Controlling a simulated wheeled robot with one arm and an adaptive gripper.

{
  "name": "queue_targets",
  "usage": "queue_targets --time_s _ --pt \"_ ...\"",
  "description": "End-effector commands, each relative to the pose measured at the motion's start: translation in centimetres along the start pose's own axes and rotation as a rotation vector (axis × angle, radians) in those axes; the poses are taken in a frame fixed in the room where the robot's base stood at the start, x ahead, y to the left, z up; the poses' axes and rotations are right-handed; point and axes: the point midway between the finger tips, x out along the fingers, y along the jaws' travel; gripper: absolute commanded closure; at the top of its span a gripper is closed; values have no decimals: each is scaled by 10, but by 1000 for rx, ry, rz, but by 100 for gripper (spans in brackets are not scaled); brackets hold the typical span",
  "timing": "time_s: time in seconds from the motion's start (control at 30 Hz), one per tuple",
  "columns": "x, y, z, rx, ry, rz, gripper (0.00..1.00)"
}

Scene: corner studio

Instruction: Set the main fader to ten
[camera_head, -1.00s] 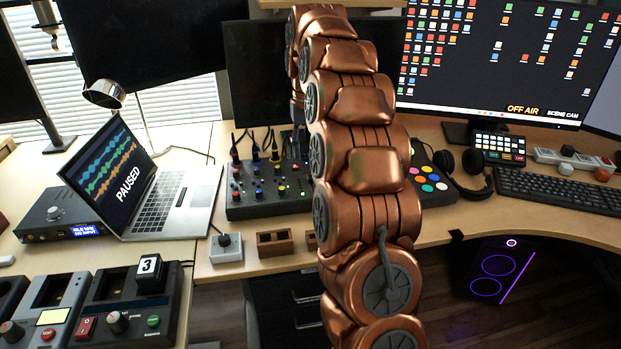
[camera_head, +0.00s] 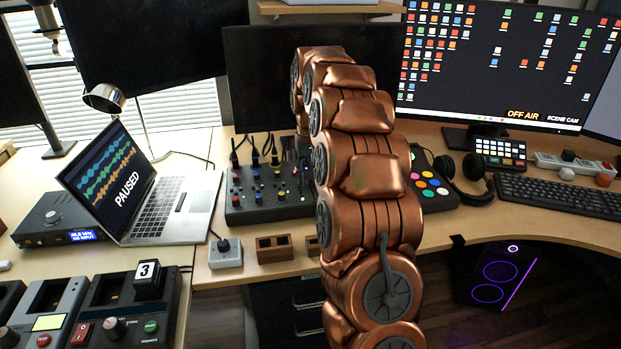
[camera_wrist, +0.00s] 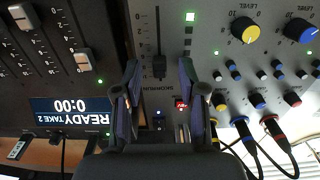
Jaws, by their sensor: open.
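In the wrist view my gripper (camera_wrist: 158,97) is open, its two dark fingers apart over a grey control panel. A fader with a dark cap (camera_wrist: 159,66) lies just beyond and between the fingertips, in a long dark slot (camera_wrist: 157,25). The cap is at the slot's end nearer my gripper, and I cannot tell if a finger touches it. The label beside it is upside down and too small to read. In the head view my arm covers the gripper and the fader. The mixer (camera_head: 240,207) shows left of my arm.
Two pale fader caps (camera_wrist: 83,60) (camera_wrist: 20,17) and a display (camera_wrist: 70,108) lie left in the wrist view. Yellow (camera_wrist: 245,30) and blue (camera_wrist: 300,31) knobs and plugged cables (camera_wrist: 245,135) lie right. An open laptop (camera_head: 150,195) stands left of the mixer.

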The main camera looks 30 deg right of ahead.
Motion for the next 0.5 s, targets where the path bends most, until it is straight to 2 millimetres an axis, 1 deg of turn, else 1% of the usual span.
queue_targets --time_s 0.1,0.33,0.5 --pt "5 0 1 0 -3 0 59" --pt "5 0 1 0 -1 0 60" --pt "5 0 0 0 -1 0 78"
